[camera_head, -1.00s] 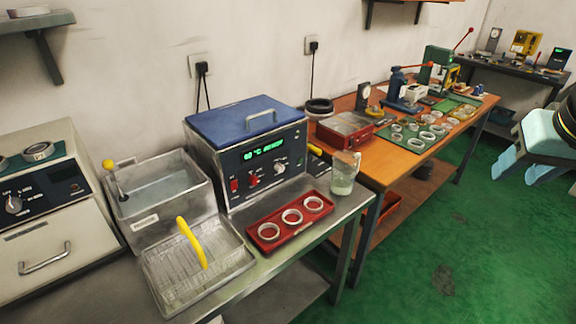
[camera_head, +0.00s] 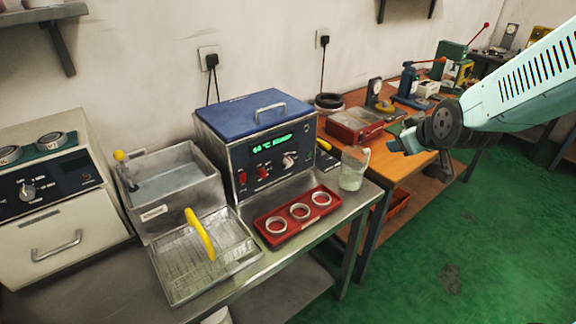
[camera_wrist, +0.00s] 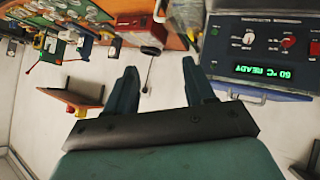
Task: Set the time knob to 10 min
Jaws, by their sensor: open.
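The blue-lidded bath unit (camera_head: 262,125) stands on the metal bench with a dark front panel. Its green display (camera_head: 268,143) appears to read 60 °C READY, upside down in the wrist view (camera_wrist: 262,70). The panel has a pale knob (camera_head: 288,160), a red knob (camera_head: 263,173) and a red switch (camera_head: 242,179). They show in the wrist view as pale knob (camera_wrist: 248,38) and red knob (camera_wrist: 289,40). I cannot read which knob is for time, nor its setting. My gripper (camera_head: 393,146) is open and empty, right of the unit and apart from it; its fingers (camera_wrist: 160,72) show in the wrist view.
A glass beaker (camera_head: 353,168) stands right of the panel. A red tray (camera_head: 287,227) with three rings lies before it. A wire basket (camera_head: 175,273) with a yellow handle and a steel tank (camera_head: 186,189) stand left. A cream machine (camera_head: 60,215) with its own knob is far left.

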